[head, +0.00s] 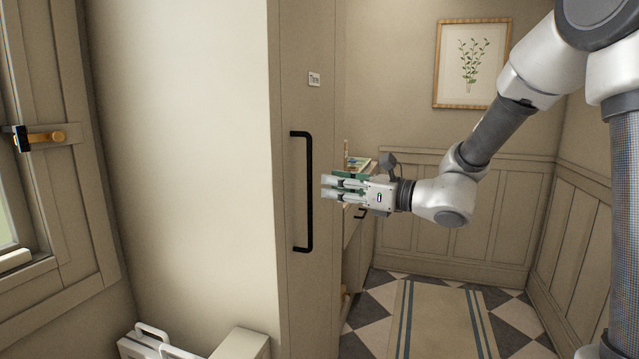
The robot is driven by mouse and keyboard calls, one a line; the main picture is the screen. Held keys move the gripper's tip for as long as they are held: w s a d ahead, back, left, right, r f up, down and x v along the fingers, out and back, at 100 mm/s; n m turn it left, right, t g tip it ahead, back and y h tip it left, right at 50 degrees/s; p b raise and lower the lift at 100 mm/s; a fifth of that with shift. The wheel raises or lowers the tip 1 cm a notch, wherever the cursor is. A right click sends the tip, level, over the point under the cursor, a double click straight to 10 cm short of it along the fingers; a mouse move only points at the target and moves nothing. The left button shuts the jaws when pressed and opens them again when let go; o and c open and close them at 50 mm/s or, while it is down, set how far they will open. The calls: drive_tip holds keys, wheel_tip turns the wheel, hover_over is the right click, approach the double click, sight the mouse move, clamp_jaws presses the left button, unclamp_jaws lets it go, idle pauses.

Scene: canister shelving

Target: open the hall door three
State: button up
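A tall beige door panel (306,283) with a small white label (314,79) stands left of centre in the head view. The label is too small to read. A long black vertical bar handle (309,225) is fixed on the panel and looks unheld. My gripper (325,187) is to the right of the handle, its fingers pointing left towards it. A gap shows between the two fingers, and they hold nothing that I can see. The fingers overlap the panel's right edge in the picture and look apart from the handle. The panel looks closed, but its edges are partly hidden.
A low cabinet (356,255) with small objects on top stands behind my gripper. A pale wall (185,150) and a window (35,180) with a latch are at left. White items (155,343) sit at lower left. A striped rug (435,320) lies on open checkered floor at right.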

sight(310, 181)
drive_tip(key=x, duration=0.7)
drive_tip(key=shift+w+a, duration=0.1)
drive_tip(key=shift+a, duration=0.1)
clamp_jaws()
